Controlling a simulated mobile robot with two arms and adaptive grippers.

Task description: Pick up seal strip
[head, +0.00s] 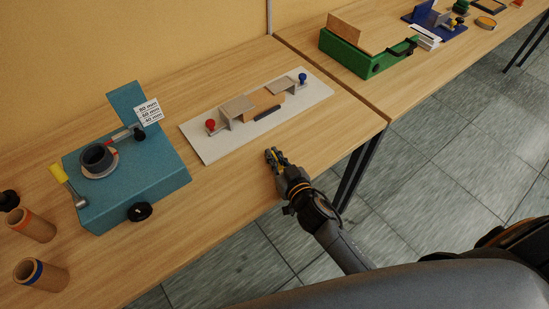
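A short dark strip (268,113), which looks like the seal strip, lies at the front edge of a tan block in the middle of a white board (220,149). The board lies flat on the wooden table. My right gripper (273,153) is over the table's front edge, in front of the board and apart from the strip. Its fingers are small and close together here, and I cannot tell whether they are open. I see nothing held in them. My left gripper is not in view.
The board also bears grey brackets, a red knob (210,124) and a blue knob (302,77). A teal machine (137,180) stands to the left, with brown tubes (40,274) beside it. A green device (352,57) is on the table to the right. Bare wood lies before the board.

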